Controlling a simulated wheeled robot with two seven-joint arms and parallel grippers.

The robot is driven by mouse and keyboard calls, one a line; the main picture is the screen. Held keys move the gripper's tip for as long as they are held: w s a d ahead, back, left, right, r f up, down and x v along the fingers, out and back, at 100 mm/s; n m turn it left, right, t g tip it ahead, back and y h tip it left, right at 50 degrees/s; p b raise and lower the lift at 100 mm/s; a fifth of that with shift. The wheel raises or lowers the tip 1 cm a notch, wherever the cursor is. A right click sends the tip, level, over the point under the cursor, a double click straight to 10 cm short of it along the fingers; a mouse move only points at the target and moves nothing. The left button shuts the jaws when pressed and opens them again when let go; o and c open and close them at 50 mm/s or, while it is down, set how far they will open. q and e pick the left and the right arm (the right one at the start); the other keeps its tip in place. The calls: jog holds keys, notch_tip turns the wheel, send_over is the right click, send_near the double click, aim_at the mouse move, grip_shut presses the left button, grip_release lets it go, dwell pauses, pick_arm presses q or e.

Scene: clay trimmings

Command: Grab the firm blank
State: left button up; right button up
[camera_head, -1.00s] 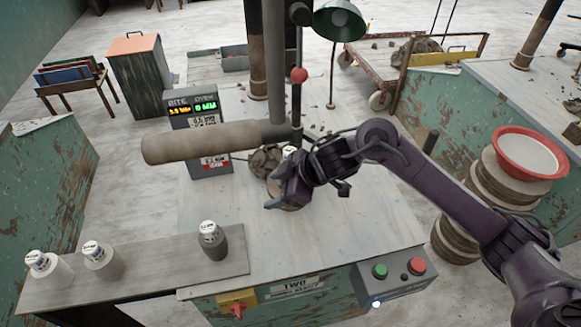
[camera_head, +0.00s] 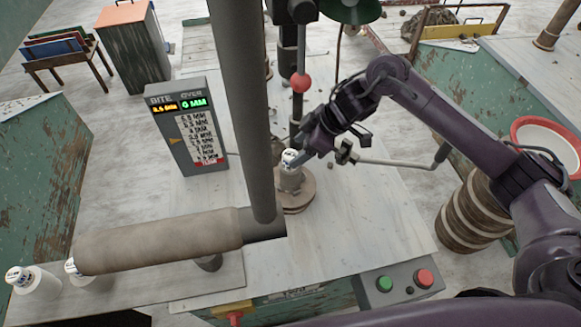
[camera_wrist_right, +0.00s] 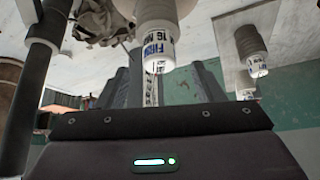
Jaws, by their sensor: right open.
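The firm blank (camera_head: 290,178) is a grey-brown cylinder with a white labelled cap. It stands upright on a round brown disc (camera_head: 298,202) on the machine table. In the wrist view the blank (camera_wrist_right: 158,42) shows a label that reads FIRM and 16, with the rest unclear. My right gripper (camera_head: 304,160) is open beside the cap, at its right in the head view. In the wrist view, the blank's cap is just ahead of the open right gripper (camera_wrist_right: 163,72), roughly between its fingers. Contact cannot be told. My left gripper is not in view.
A thick brown padded bar (camera_head: 160,240) and a grey post (camera_head: 240,110) cross the front left. White-capped blanks (camera_head: 35,280) stand on the left shelf. A display box (camera_head: 190,125) stands behind. A red-knobbed lever (camera_head: 300,83) rises behind the disc. The table's right side is clear.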

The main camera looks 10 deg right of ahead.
aim_at(291, 154)
jog(key=p+x, duration=0.1)
jog(key=x, duration=0.2)
jog(key=shift+w+a+f, duration=0.1)
jog(key=shift+a+f, duration=0.15)
jog(key=shift+f, duration=0.05)
jog(key=shift+w+a+f+p, duration=0.15)
jog(key=shift+f+p, duration=0.15)
jog(key=shift+f, duration=0.1)
jog(key=c, duration=1)
grip_shut()
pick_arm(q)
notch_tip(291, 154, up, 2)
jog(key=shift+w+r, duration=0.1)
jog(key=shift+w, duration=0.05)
